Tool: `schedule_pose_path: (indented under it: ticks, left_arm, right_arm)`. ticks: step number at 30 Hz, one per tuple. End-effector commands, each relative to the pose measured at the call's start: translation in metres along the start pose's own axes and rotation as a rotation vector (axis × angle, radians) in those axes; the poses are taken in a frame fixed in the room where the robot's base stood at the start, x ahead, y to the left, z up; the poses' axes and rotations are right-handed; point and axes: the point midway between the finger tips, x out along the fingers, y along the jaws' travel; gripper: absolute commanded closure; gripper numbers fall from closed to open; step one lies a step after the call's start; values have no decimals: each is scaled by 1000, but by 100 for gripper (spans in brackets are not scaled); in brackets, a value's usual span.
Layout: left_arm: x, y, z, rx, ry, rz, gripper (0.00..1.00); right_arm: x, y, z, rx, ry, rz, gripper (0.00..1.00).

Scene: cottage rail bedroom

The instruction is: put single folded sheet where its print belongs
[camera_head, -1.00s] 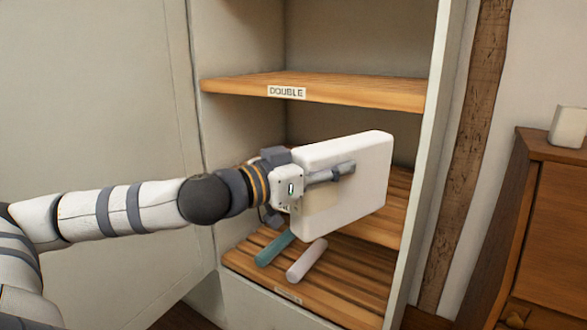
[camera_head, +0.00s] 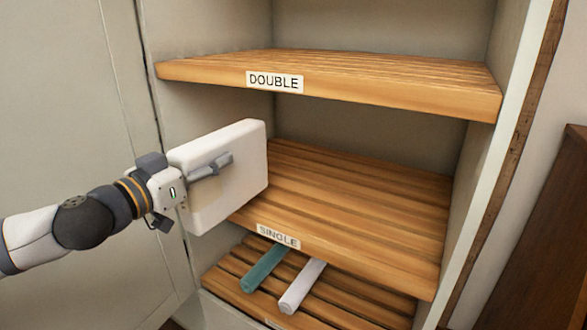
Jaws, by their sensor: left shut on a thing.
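My left gripper (camera_head: 212,167) is shut on the white folded sheet (camera_head: 240,185) and holds it upright on edge. The sheet is in front of the left part of the middle shelf (camera_head: 360,205) and hides some of it. That shelf bears a label (camera_head: 278,236) reading SINGLE and its visible boards are bare. The upper shelf (camera_head: 400,86) bears a label (camera_head: 275,81) reading DOUBLE. No print can be made out on the sheet. My right gripper is not in view.
The lowest shelf (camera_head: 350,306) holds a teal roll (camera_head: 265,269) and a pale roll (camera_head: 302,286). The open cupboard door (camera_head: 75,120) is at the left. The cupboard's right side wall (camera_head: 475,160) bounds the shelves. Brown furniture (camera_head: 540,250) stands at the far right.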

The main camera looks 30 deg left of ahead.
Motion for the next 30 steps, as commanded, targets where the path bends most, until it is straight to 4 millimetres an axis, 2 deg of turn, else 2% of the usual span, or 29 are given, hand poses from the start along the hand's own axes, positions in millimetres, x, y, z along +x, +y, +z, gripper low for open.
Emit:
schedule_pose_path:
  ticks: [4, 6, 9, 12, 15, 21, 24, 26, 30]
  left_arm:
    - [45, 2, -5, 18, 7, 4, 100]
    - [71, 1, 13, 10, -17, 3, 100]
    - [104, 1, 19, 8, -24, 2, 100]
    - [132, 0, 15, 7, -17, 0, 100]
    - [151, 0, 8, 5, -7, -1, 100]
    - [171, 0, 1, 5, 2, 0, 100]
    - [170, -1, 30, 2, -9, -2, 100]
    - [170, -1, 40, 1, -9, -2, 100]
    - [168, 0, 34, 3, 3, -1, 100]
  right_arm:
    - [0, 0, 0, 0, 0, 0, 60]
    - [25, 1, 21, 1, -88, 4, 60]
    - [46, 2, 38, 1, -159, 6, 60]
    - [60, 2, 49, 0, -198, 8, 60]
    - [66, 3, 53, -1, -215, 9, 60]
    - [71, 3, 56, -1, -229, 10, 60]
    - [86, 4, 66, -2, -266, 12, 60]
    - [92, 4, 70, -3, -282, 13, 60]
    - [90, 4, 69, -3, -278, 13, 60]
